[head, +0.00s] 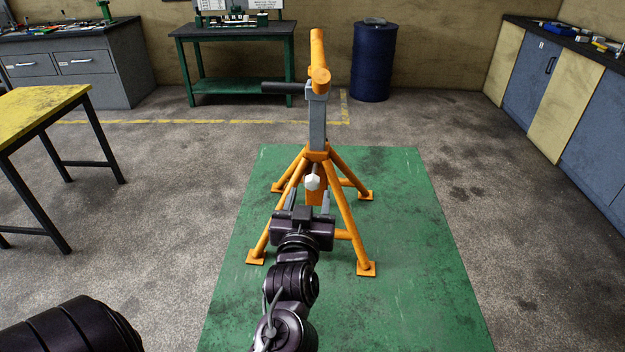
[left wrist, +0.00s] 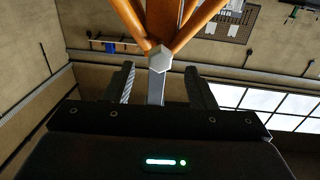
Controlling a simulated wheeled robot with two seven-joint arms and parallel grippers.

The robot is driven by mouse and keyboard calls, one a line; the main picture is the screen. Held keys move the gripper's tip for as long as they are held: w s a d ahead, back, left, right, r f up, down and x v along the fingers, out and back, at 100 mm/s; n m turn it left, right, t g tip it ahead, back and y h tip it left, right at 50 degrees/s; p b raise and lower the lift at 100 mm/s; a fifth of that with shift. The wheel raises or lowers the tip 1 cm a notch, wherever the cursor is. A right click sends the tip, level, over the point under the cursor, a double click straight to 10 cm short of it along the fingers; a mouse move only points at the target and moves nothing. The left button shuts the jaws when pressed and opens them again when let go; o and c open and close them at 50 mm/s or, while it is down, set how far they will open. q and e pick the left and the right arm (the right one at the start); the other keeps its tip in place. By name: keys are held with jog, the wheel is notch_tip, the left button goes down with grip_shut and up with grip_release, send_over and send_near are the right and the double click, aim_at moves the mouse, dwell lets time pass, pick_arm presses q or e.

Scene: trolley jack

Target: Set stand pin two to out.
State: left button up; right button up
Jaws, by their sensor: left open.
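The orange stand (head: 345,207) with splayed legs stands on a green mat. A grey post (head: 318,125) rises from it to an orange top tube (head: 317,50) with a dark bar sticking out left. A pale hexagonal knob (head: 312,183) sits at the front, just below where the legs meet. It also shows in the left wrist view (left wrist: 160,58). My left gripper (head: 310,197) is open in front of the stand, its fingers either side of the knob's line, with visible gaps. I cannot tell which pin is number two. My right gripper is not in view.
The green mat (head: 400,250) has free room around the stand. A yellow-topped table (head: 40,110) stands at left, a green workbench (head: 235,32) and blue drum (head: 373,62) behind. Blue and cream cabinets (head: 555,95) line the right.

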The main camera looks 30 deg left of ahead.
aim_at(312, 185)
pick_arm(q)
jog(key=p+x, duration=0.1)
jog(key=x, duration=0.3)
jog(key=shift+w+r, duration=0.1)
jog(key=shift+x, duration=0.75)
jog(key=shift+c, duration=0.7)
jog(key=c, duration=0.9)
grip_shut()
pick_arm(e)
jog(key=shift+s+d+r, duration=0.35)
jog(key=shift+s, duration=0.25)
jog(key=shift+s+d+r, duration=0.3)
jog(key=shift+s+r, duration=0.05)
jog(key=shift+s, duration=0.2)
